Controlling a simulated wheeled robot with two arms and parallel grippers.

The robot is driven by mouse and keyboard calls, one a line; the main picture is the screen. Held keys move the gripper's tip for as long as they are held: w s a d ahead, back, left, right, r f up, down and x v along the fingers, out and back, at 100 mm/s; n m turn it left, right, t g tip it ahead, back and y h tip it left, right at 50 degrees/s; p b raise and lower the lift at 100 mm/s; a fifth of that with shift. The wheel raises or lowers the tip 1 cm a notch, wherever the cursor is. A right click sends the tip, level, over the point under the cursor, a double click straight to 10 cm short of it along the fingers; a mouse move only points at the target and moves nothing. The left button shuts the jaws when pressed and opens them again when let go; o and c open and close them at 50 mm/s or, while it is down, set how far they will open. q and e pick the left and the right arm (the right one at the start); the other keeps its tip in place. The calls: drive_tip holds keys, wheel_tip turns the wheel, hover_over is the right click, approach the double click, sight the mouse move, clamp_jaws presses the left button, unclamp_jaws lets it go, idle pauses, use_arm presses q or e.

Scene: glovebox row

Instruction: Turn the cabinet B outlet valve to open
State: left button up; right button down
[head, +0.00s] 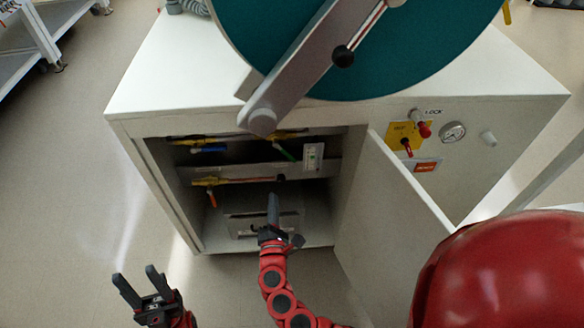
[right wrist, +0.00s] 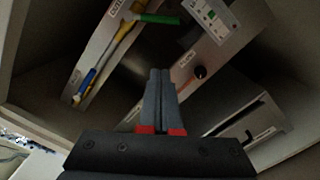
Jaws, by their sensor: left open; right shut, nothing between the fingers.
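The cabinet (head: 225,122) stands with its front compartment open. Inside, an upper brass pipe carries a valve with a blue handle (head: 208,150) and one with a green handle (head: 285,154). A lower brass pipe has an orange handle (head: 212,198) hanging down. The blue handle (right wrist: 88,80) and green handle (right wrist: 158,18) also show in the right wrist view. Labels there are too small to read surely, so I cannot tell which valve is the outlet. My right gripper (head: 273,200) is shut and empty at the opening, below the valves. My left gripper (head: 137,280) is open and empty outside, lower left.
The cabinet door (head: 385,215) hangs open to the right of my right arm. A black knob (right wrist: 199,72) sits on the lower rail, close to the right fingertips in the picture. A box (head: 250,222) lies low inside. Floor left of the cabinet is clear.

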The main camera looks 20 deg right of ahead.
sight(285, 153)
drive_tip(key=w+d+r, duration=0.2)
drive_tip(key=w+d, duration=0.4)
drive_tip(key=w, duration=0.3)
drive_tip(key=shift+d+r, duration=0.15)
drive_tip(key=shift+r, duration=0.1)
drive_tip(key=shift+p, duration=0.3)
drive_tip(key=shift+d+r+n, duration=0.1)
drive_tip(key=shift+d+n, duration=0.05)
drive_tip(key=shift+n, duration=0.25)
